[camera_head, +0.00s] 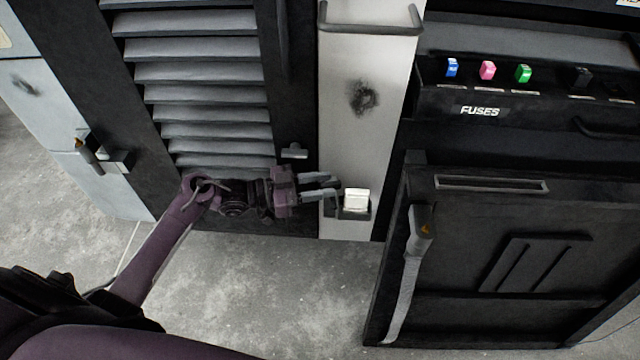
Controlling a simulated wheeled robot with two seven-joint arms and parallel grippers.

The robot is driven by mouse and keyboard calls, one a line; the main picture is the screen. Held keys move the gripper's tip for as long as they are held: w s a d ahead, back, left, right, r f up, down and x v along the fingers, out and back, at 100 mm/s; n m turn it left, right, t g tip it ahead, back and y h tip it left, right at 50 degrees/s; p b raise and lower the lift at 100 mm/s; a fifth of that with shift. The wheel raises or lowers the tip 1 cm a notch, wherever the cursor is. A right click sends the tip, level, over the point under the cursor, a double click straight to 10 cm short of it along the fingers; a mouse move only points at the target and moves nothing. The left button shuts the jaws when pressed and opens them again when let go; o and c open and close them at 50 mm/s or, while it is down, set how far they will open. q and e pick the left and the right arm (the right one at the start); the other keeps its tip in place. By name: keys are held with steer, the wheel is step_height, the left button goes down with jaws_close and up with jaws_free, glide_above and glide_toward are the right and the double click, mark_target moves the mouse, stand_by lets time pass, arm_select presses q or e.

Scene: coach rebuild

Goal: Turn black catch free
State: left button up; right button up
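My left gripper (334,188) reaches in from the left, in front of the lower end of the louvred panel. Its two grey fingers point right and stand apart, with nothing seen between them. Just right of the fingertips, a white block (355,199) sits in a small black holder (356,213) on the pale post; I cannot tell if the fingers touch it. A dark catch with an orange mark (421,228) is at the upper left of the black door, above a grey strip. Another dark catch (88,150) with an orange mark is at the far left. Which is the task's catch is unclear.
A small grey handle (294,151) sticks out just above my gripper. The louvred panel (205,75) is behind my arm. A fuse shelf (479,111) with coloured fuses is above the black door (570,220). Bare concrete floor (270,285) lies below.

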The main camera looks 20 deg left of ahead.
arm_select(q)
steer(key=v, duration=0.7)
steer(key=shift+s+a, duration=0.25)
steer(key=shift+a, duration=0.05)
steer(key=shift+c, duration=0.4)
